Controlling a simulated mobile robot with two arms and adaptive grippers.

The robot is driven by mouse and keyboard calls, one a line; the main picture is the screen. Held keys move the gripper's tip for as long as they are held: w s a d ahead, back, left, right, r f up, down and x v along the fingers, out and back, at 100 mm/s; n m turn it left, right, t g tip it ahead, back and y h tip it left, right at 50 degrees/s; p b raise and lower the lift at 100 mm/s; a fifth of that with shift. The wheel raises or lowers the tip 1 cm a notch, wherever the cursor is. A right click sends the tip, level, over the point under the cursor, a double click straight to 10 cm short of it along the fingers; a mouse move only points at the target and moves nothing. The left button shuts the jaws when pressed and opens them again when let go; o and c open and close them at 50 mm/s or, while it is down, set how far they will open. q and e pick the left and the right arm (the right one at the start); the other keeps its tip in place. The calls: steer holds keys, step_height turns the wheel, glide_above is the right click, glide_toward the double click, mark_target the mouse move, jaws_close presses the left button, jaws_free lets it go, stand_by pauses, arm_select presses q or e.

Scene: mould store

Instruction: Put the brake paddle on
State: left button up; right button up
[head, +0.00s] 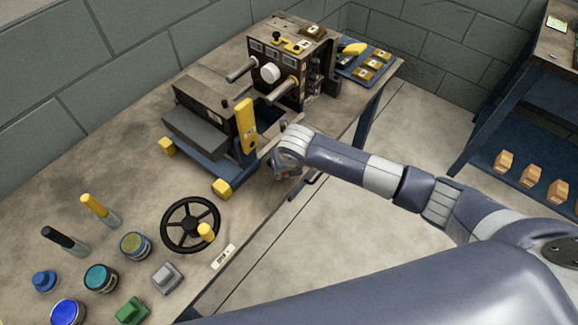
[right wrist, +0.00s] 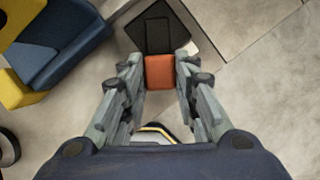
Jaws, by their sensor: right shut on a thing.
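My right gripper (head: 285,174) is low beside the right side of the machine, by the table's front edge. In the right wrist view its fingers (right wrist: 159,75) are shut on an orange-red block (right wrist: 159,72). A dark flat plate (right wrist: 156,28) lies just beyond the block; together they look like the brake paddle, though I cannot tell whether they are joined. The head view mostly hides the held thing behind the gripper. The machine has a blue base (head: 205,155), a yellow upright lever (head: 246,124) and a block with two rods (head: 272,74). My left gripper is not in view.
A black handwheel (head: 190,224) lies nearer on the table (head: 75,200), with jars, a green block (head: 131,311), a grey block (head: 167,277) and handled tools to its left. A blue tray (head: 345,72) stands behind the machine. Open floor lies right of the table edge.

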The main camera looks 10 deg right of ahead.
steer(key=shift+a+m, duration=0.3)
steer(key=shift+m, duration=0.3)
steer(key=shift+h, duration=0.3)
steer(key=o, duration=1.1)
steer(key=shift+a, duration=0.1)
steer(key=shift+c, duration=0.2)
steer(key=v, duration=1.2)
